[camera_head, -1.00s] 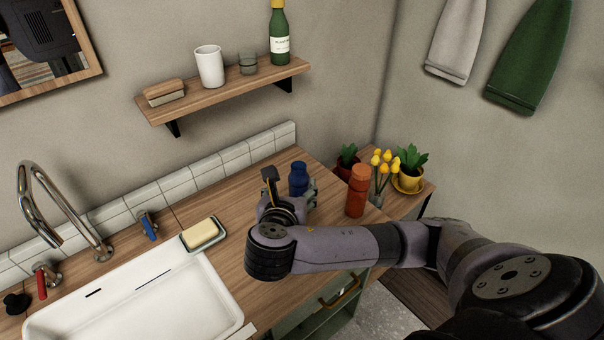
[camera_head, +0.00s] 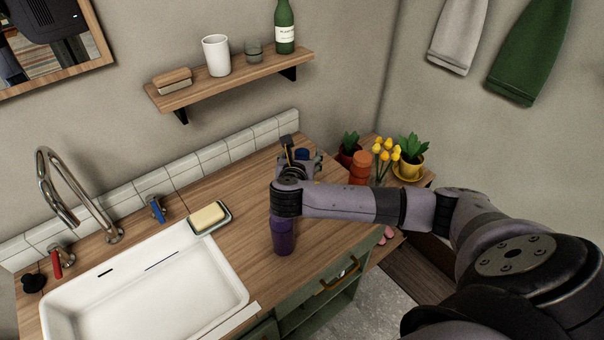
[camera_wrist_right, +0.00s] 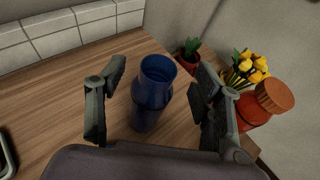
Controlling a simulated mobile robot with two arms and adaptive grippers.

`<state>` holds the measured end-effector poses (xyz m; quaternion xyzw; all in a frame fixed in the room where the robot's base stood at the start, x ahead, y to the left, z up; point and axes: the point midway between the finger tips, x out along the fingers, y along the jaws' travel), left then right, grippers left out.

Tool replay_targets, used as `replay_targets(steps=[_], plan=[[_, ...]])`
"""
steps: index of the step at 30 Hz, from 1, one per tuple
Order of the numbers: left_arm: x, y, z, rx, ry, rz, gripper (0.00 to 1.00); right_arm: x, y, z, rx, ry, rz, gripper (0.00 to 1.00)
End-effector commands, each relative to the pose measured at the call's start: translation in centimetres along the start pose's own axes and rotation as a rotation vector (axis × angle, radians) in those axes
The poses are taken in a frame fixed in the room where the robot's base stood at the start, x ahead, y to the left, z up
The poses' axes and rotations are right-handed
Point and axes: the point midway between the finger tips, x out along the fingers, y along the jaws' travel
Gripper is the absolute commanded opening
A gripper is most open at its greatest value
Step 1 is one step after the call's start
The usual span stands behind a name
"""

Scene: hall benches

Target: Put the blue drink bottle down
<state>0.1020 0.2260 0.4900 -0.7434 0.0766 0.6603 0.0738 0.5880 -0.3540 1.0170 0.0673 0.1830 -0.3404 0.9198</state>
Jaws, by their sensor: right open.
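The blue drink bottle (camera_wrist_right: 153,95) stands upright on the wooden counter (camera_wrist_right: 60,105) in the right wrist view, between the two fingers of my right gripper (camera_wrist_right: 160,82). The fingers are spread, with a gap on each side of the bottle. In the head view my right gripper (camera_head: 302,158) is at the back right of the counter. It hides most of the blue bottle there; only the blue top (camera_head: 302,154) shows. My left gripper is not in view.
An orange bottle (camera_head: 359,166) stands close right of my gripper, with yellow flowers (camera_head: 386,150) and potted plants behind. A purple bottle (camera_head: 283,238) stands in front, below my forearm. The soap dish (camera_head: 211,219) and white sink (camera_head: 150,290) are left. A shelf (camera_head: 230,82) hangs above.

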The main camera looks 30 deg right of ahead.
Motion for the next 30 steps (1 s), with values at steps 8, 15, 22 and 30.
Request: replay_targets(steps=[8,15,22,30], plan=[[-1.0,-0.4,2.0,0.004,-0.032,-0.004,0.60,3.1,0.0,-0.3,0.000,0.000,0.000,0.61],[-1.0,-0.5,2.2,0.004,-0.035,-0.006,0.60,3.3,0.1,-0.4,0.000,0.000,0.001,0.61],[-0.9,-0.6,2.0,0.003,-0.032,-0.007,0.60,3.3,0.1,-0.4,0.000,0.000,0.001,0.47],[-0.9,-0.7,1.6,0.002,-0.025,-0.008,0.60,3.3,0.1,-0.4,0.000,0.000,0.001,0.29]])
